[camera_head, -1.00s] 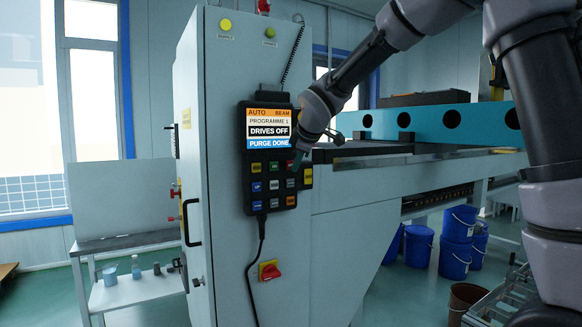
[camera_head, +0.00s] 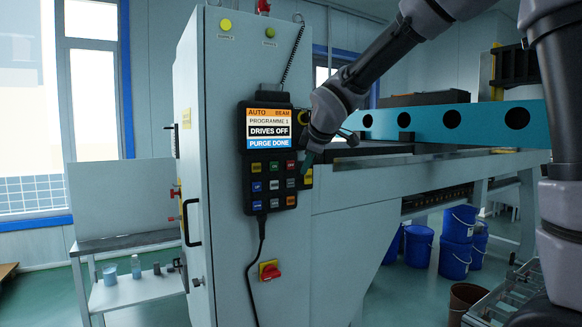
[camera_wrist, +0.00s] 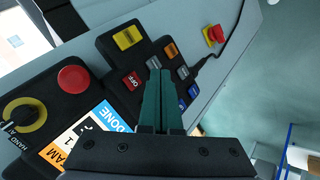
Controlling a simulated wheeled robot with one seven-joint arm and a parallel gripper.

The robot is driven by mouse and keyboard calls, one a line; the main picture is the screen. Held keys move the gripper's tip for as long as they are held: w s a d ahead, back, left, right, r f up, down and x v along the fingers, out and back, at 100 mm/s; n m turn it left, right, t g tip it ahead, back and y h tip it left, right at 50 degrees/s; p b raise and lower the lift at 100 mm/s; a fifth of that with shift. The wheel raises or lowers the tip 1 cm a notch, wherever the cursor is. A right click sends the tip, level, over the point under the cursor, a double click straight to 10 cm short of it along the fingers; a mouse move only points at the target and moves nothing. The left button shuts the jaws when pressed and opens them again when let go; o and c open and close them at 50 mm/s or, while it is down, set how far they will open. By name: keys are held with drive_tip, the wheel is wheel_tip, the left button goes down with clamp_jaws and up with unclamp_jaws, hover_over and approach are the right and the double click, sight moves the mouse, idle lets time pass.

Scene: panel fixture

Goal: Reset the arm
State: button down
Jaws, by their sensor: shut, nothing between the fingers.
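My gripper (camera_head: 306,162) is shut and empty, in front of the right edge of the black control pendant (camera_head: 248,180). In the wrist view its green fingers (camera_wrist: 161,100) lie together over the pendant's keypad and hide some of the keys. I cannot tell whether the fingertips touch a key. The pendant screen (camera_head: 269,129) reads AUTO, BEAM, PROGRAMME 1, DRIVES OFF and PURGE DONE. The wrist view shows a red button (camera_wrist: 74,79), a yellow-ringed selector knob (camera_wrist: 24,115), a yellow key (camera_wrist: 128,38) and a red OFF key (camera_wrist: 131,81).
The pendant is on a grey cabinet (camera_head: 225,255) with a red rotary switch (camera_head: 270,271) below it. A teal beam (camera_head: 460,118) spans the machine bed at right. Blue buckets (camera_head: 418,246) stand on the floor beneath. A small side table (camera_head: 135,290) is at left.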

idle(0.4)
drive_tip(key=s+d+r+m+h, duration=0.1)
drive_tip(key=s+d+m, duration=0.25)
drive_tip(key=d, duration=0.25)
drive_tip(key=s+d+r+m, duration=0.1)
drive_tip(key=s+d+m, duration=0.25)
drive_tip(key=d, duration=0.35)
drive_tip(key=s+d+r+m+h, duration=0.1)
drive_tip(key=s+d+r+m, duration=0.1)
drive_tip(key=s+d+m, duration=0.3)
drive_tip(key=s+d+f+m, duration=0.1)
drive_tip(key=s+d+m, duration=0.3)
drive_tip(key=s, duration=0.2)
drive_tip(key=s+d+f+m+g, duration=0.1)
drive_tip(key=s+d+m, duration=0.3)
drive_tip(key=s, duration=0.3)
drive_tip(key=shift+d+f+m+y, duration=0.15)
drive_tip(key=shift+f+m+y, duration=0.15)
drive_tip(key=shift+f+m, duration=0.1)
